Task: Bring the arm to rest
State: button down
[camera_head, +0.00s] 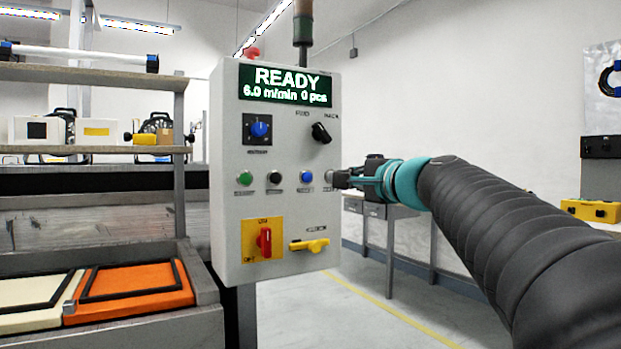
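My arm reaches in from the right in a dark ribbed sleeve with a teal wrist. My gripper (343,179) is at the right edge of a grey control panel (228,210), level with its row of buttons. Its fingertips cover or adjoin the rightmost button, so I cannot tell whether they touch it. The fingers look close together, but the gap between them is too small to judge. The panel's display (290,84) reads "READY, 6.0 m/min 0 pcs". Green (244,178), black (275,177) and blue (306,177) buttons show left of the gripper.
The panel also carries a blue knob (260,129), a black selector (321,132), a red switch (264,242) and a yellow lever (309,245). A shelf (90,150) and a tray with an orange panel (130,284) stand left. Open floor (340,318) lies below my arm.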

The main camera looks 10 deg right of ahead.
dwell(0.3)
jog(key=s+a+f+n+g+h+p, duration=0.1)
jog(key=s+f+n+g, duration=0.25)
jog(key=f, duration=0.85)
jog(key=s+f+n+g+h, duration=0.1)
jog(key=s+f+n+g, duration=0.25)
jog(key=f, duration=0.75)
jog(key=s+a+f+n+g+h+p, duration=0.1)
jog(key=s+f+n, duration=0.1)
jog(key=s+f, duration=0.2)
jog(key=s+f+n+g+h+p, duration=0.1)
jog(key=s+f, duration=0.4)
jog(key=s, duration=0.6)
jog(key=s+a+f+n+g+h+p, duration=0.1)
jog(key=s+f+n+g+p, duration=0.1)
jog(key=s+f+n, duration=0.2)
jog(key=shift+s+a+f+g+h, duration=0.3)
jog(key=shift+s+g, duration=0.1)
jog(key=shift+s, duration=1.25)
